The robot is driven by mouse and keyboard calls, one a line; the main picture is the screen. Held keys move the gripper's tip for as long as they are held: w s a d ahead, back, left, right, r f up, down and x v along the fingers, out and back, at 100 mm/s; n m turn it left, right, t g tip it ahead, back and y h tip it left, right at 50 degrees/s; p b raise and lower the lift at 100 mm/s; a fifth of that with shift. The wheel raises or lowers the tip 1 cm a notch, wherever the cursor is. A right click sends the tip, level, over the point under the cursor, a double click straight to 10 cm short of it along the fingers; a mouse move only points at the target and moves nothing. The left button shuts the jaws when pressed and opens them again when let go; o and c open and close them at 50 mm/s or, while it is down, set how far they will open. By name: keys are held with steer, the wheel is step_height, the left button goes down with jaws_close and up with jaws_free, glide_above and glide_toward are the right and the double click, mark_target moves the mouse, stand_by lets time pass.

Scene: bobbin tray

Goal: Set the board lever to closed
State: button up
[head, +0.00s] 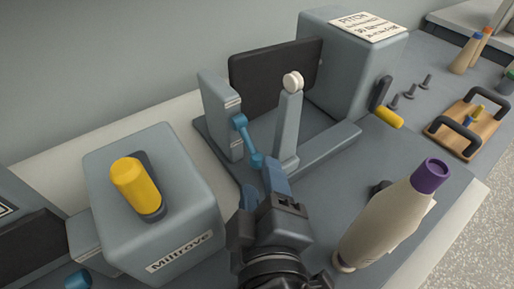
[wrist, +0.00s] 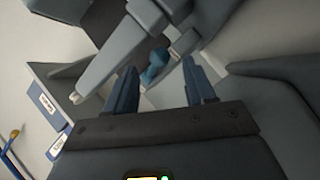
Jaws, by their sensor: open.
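A small blue lever (head: 247,138) with rounded ends sits low at the left of the dark board (head: 276,74), beside a grey upright block; it looks like the board lever. Its open or closed setting is not clear. My gripper (head: 275,178) is just in front of the lever's lower end. In the wrist view my gripper (wrist: 161,88) has its two blue fingers spread, with nothing held. The blue lever (wrist: 154,68) shows beyond and between the fingertips there. I cannot tell whether a finger touches it.
A grey post (head: 287,130) with a pale round top stands just right of the lever. A grey box with a yellow handle (head: 135,182) is at the left. A beige cone with a purple top (head: 400,210) stands at the right. A wooden tray (head: 450,143) lies farther right.

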mark_target(258, 168)
steer(key=p+x, duration=0.1)
steer(key=x, duration=0.5)
steer(key=shift+s+f, duration=0.1)
jaws_close()
stand_by(0.4)
